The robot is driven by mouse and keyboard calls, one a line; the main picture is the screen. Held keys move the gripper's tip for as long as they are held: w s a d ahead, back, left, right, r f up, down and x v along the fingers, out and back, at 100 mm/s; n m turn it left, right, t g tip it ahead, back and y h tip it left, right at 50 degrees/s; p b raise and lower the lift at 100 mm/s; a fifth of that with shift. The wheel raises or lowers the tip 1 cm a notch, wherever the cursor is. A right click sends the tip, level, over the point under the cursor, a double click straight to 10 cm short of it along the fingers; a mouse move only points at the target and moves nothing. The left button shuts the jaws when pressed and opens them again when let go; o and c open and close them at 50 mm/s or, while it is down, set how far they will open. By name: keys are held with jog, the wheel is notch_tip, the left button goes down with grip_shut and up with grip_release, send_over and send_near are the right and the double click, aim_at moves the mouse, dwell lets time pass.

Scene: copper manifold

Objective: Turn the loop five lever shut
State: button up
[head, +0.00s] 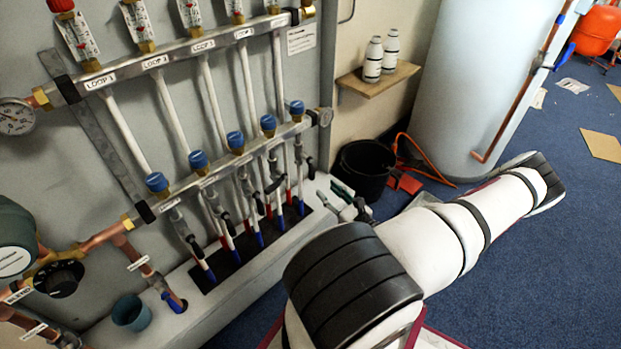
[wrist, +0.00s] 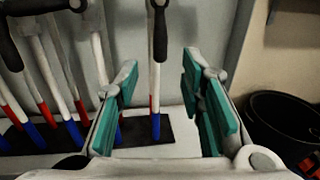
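The loop five lever seems to be the black lever (wrist: 158,35) at the right end of the row in the wrist view. It hangs straight down, in line with its pipe (wrist: 156,85). The pipe has red and blue bands low down. In the head view the lever at the right end (head: 310,168) is small, and its label cannot be read. My gripper (wrist: 160,68) is open and empty, its teal pads on either side of the pipe with gaps. In the head view my gripper (head: 342,203) is low, right of the row, partly hidden by my arm.
Other black levers (wrist: 68,6) and banded pipes stand close on the left. A black bucket (head: 366,168) is on the right, also in the wrist view (wrist: 285,120). A wooden shelf (head: 378,80) with two bottles is above it. The blue carpet right of my arm is mostly clear.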

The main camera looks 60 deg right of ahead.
aim_at(313, 177)
jog(key=b+x, duration=0.2)
jog(key=x, duration=0.7)
jog(key=shift+w, duration=0.15)
grip_shut()
